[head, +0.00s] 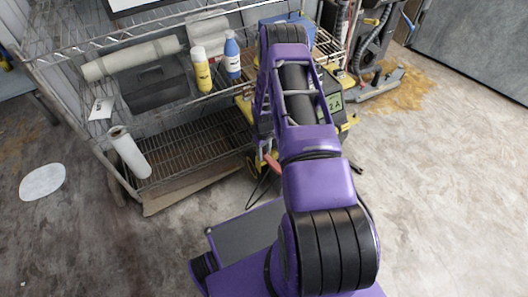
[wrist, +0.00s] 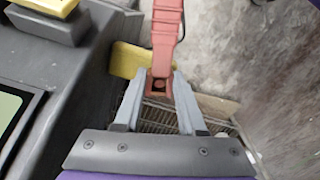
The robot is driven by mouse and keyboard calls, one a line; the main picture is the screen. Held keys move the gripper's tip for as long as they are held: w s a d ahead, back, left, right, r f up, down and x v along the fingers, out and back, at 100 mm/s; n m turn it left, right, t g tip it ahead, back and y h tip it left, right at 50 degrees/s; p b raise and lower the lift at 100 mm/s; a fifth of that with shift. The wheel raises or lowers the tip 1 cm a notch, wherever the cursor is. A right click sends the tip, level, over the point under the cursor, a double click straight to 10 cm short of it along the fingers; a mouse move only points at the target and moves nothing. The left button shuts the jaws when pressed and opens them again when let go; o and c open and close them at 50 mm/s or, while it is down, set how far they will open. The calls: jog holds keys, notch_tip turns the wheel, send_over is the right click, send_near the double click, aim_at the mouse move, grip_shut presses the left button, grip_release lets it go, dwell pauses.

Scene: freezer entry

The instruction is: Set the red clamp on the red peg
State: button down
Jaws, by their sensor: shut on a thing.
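The red clamp (wrist: 168,35) is in the wrist view, running up from between the finger ends to the top edge. My gripper (wrist: 159,84) is shut on its near end, where a square block with a dark hole shows. In the head view a small part of the red clamp (head: 272,162) shows left of my arm, with a black cable hanging below it. The gripper itself is hidden behind my arm there. I cannot make out the red peg in either view.
A grey machine with a yellow block (wrist: 50,8) and a greenish screen (wrist: 8,112) stands close left of the fingers. A yellow part (wrist: 128,60) lies just beyond. Floor at right is clear.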

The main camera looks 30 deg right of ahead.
jog(key=shift+f, duration=0.1)
jog(key=shift+c, duration=2)
grip_release()
notch_tip(320, 180, up, 17)
jog(key=p, duration=0.2)
jog(key=shift+p, duration=0.35)
